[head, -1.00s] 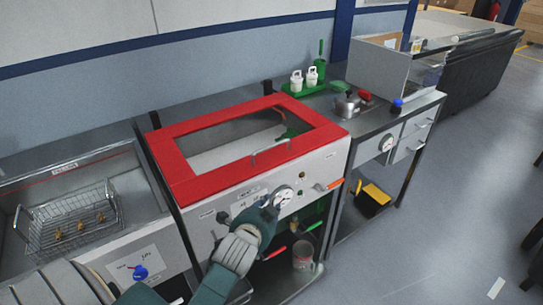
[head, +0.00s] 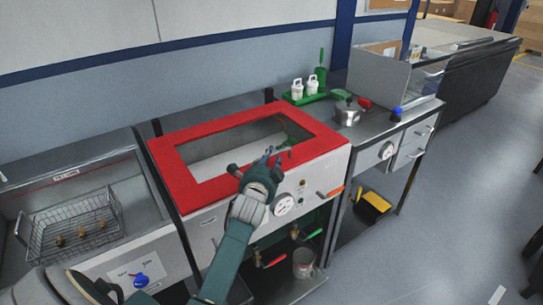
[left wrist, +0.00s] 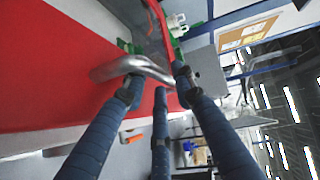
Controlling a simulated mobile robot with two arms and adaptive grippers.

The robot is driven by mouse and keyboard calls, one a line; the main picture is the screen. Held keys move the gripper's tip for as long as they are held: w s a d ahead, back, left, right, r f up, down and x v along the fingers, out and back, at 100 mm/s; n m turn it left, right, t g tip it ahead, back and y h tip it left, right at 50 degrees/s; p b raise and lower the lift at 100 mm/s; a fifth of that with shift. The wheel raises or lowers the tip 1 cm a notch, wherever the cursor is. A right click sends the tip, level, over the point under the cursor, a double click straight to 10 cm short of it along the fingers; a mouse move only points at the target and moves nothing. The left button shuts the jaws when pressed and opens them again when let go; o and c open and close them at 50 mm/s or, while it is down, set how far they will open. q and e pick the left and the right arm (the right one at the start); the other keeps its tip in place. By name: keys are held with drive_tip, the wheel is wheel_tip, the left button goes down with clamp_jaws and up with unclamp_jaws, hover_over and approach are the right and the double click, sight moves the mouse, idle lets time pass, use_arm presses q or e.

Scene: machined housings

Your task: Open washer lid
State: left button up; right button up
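The washer lid (head: 180,165) is a red frame around a clear window and lies closed on the washer; its red surface also fills the left of the left wrist view (left wrist: 45,70). Its metal bar handle (left wrist: 120,68) is at the lid's front edge. My left gripper (head: 272,157) is at this handle, partly hiding it in the head view. In the left wrist view its fingers (left wrist: 158,85) are spread, with the bar across their tips; I cannot tell whether they touch it. My right gripper is not in view.
A sink with a wire basket (head: 75,225) stands left of the washer. On the right a counter carries a metal pot (head: 347,112) and a green tray with white bottles (head: 305,92). Gauges and coloured valve handles sit on the washer front.

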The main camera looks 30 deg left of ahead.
use_arm(q)
drive_tip(key=shift+w+a+f, duration=0.1)
drive_tip(key=shift+w+a, duration=0.2)
drive_tip(key=shift+w, duration=0.35)
clamp_jaws()
